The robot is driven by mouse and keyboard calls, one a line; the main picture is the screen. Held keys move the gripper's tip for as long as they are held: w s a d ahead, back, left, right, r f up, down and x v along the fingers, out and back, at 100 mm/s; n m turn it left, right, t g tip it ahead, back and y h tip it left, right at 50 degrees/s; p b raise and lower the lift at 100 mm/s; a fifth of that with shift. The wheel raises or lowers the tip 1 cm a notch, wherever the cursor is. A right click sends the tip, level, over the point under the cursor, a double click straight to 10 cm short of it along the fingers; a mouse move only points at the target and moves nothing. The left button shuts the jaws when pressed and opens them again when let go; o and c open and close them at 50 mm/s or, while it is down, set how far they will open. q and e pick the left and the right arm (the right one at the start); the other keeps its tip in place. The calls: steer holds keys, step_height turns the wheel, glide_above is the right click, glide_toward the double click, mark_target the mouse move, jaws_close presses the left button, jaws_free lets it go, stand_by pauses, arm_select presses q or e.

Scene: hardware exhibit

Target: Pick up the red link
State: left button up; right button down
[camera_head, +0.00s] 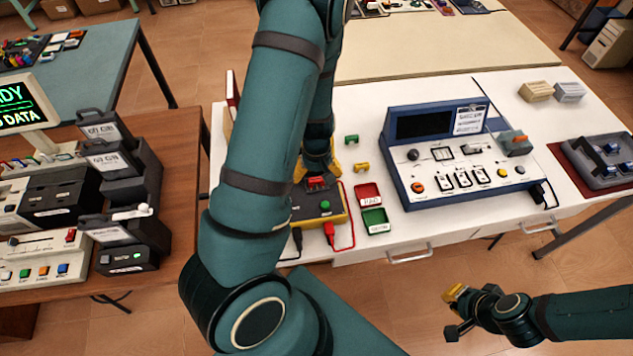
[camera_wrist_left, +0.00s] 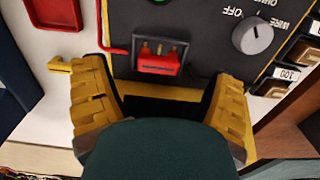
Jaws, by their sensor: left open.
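The red link (camera_head: 317,183) sits at the far edge of the top of a dark tester box with yellow sides (camera_head: 326,219). In the left wrist view the red link (camera_wrist_left: 158,62) shows metal prongs at its back and seems to stand in the panel. My left gripper (camera_head: 317,171) is over the far edge of the box. In the left wrist view its yellow-padded fingers (camera_wrist_left: 163,92) are spread wide, one on each side of the link, with nothing between them. My right gripper (camera_head: 456,311) is low at the front right, away from the table; its opening is unclear.
A green link (camera_head: 352,139) and a yellow link (camera_head: 361,167) lie beside the box. A red tray (camera_head: 367,190) and a green tray (camera_head: 375,216) stand to its right. Red and black leads run from the box's front. A blue instrument (camera_head: 450,155) stands further right.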

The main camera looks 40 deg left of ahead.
mark_target(317, 180)
arm_select(q)
step_height(317, 180, down, 3)
steer(key=shift+c, duration=0.4)
steer(key=c, duration=1.1)
steer(key=shift+o, duration=0.2)
steer(key=shift+r, duration=0.1)
